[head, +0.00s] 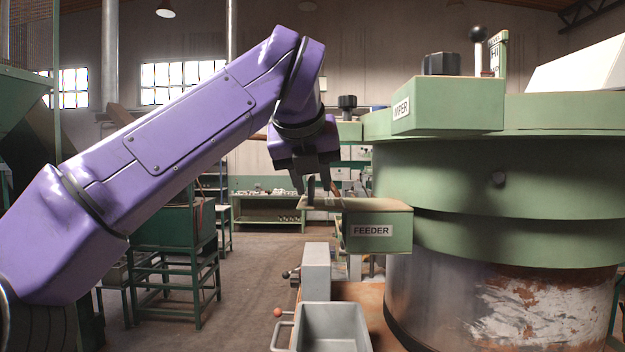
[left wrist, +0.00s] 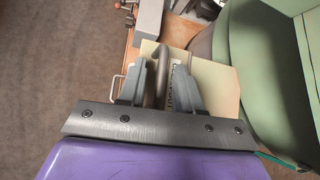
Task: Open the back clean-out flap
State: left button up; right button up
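A green box labelled FEEDER (head: 377,232) juts from the left side of the large green bowl housing in the head view. A thin pale plate, perhaps the flap, lies level at its top left. In the left wrist view a pale green panel (left wrist: 222,88) carries a dark curved bar handle (left wrist: 162,76) and a partly covered label. My left gripper (head: 316,196) points down over the plate. In the left wrist view its fingers (left wrist: 160,85) are apart, one on each side of the handle, with gaps showing. My right gripper is not in view.
Below the feeder are a grey tray (head: 334,328) and a grey upright box (head: 316,270) with a small lever. Floor (head: 260,270) is open to the left, before green stands (head: 178,250).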

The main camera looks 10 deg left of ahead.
pick_arm(q)
jog(key=v, duration=1)
jog(key=shift+r, duration=0.15)
jog(key=shift+s, duration=0.1)
